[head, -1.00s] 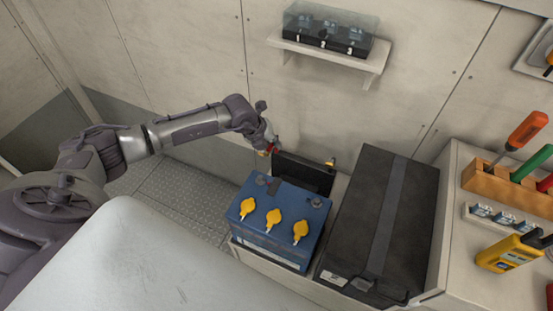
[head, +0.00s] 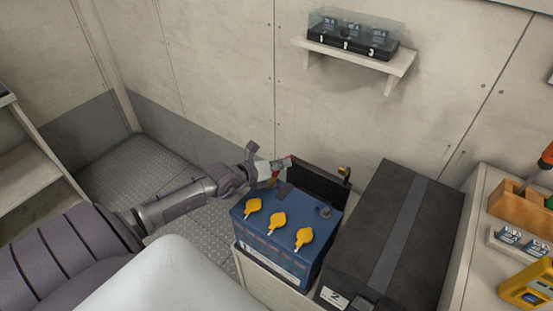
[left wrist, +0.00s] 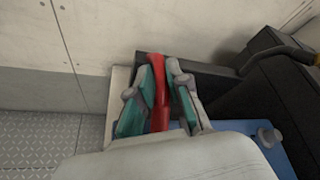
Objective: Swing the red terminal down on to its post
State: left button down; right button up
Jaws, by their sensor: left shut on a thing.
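The blue battery (head: 290,225) stands in a pale box, with three yellow caps on its top. Its right grey post (head: 323,211) is bare in the head view, and a grey post (left wrist: 268,137) also shows in the left wrist view. My left gripper (head: 283,167) is at the battery's back left corner. It is shut on the red terminal (left wrist: 160,95), which stands between its fingers in the left wrist view; only a bit of red shows in the head view. The post on the left is hidden behind my gripper. My right gripper is out of view.
A black panel (head: 318,186) stands behind the battery, with a brass-coloured fitting (head: 344,172) at its right end. A large black case (head: 400,235) is close on the right. A shelf (head: 384,64) with a clear-lidded box hangs above. Floor is open at left.

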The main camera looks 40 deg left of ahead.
pick_arm(q)
jog(key=shift+s+d+f, duration=0.15)
jog(key=shift+f, duration=0.3)
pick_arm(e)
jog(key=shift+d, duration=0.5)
pick_arm(q)
jog(key=c, duration=1.2)
grip_release()
jog(key=shift+d, duration=0.1)
jog(key=shift+r, duration=0.2)
jog(key=v, duration=1)
jog(key=shift+s+f, duration=0.2)
jog(key=shift+s, duration=0.1)
jog(key=shift+v, duration=0.75)
jog(key=shift+r, duration=0.1)
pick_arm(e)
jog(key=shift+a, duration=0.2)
